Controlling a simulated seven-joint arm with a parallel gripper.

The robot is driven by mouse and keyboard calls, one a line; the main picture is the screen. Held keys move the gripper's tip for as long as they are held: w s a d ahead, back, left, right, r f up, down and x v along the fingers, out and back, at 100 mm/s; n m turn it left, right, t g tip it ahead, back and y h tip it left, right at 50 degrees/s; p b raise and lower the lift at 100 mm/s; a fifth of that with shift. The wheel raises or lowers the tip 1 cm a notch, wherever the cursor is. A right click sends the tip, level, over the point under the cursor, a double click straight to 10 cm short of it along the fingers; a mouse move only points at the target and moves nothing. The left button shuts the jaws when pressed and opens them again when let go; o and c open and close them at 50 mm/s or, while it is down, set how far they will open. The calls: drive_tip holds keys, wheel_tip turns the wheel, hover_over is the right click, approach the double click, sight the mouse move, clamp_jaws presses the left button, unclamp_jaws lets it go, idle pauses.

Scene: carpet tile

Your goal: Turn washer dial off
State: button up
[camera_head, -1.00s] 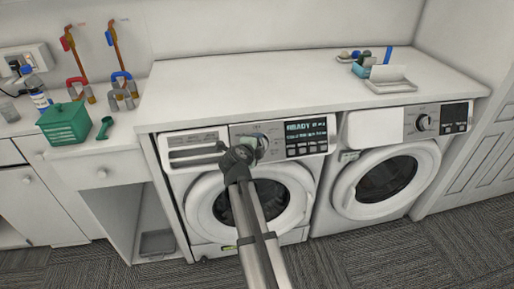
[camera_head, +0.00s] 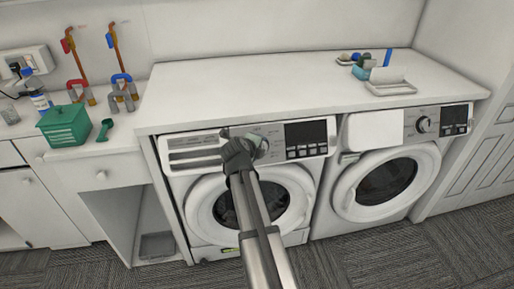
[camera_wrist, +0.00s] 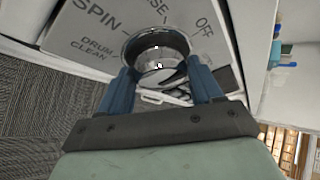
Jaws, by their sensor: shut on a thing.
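The left washer (camera_head: 283,238) is white with a silver control panel, and its display (camera_head: 305,132) is dark. Its round dial (camera_head: 262,146) is partly hidden by my gripper (camera_head: 244,150) in the head view. In the wrist view, the dial (camera_wrist: 152,40) is a shiny dark-rimmed knob between the two blue fingers of my gripper (camera_wrist: 160,75), which is shut on it. The panel labels around it read SPIN, DRUM CLEAN and OFF, with another label partly hidden. I cannot tell which label the dial points to.
A second washer (camera_head: 436,150) with its own dial (camera_head: 423,124) stands on the right. A white counter (camera_head: 250,88) runs above both, with a tray (camera_head: 391,88) at its right. A green basket (camera_head: 63,125) sits at left. Carpet is clear in front.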

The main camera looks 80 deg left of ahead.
drive_tip(key=o, duration=1.1)
drive_tip(key=shift+c, duration=0.2)
drive_tip(key=v, duration=1.3)
drive_tip(key=shift+s+d+r, duration=0.15)
drive_tip(key=shift+d+r, duration=0.05)
drive_tip(key=shift+d, duration=0.1)
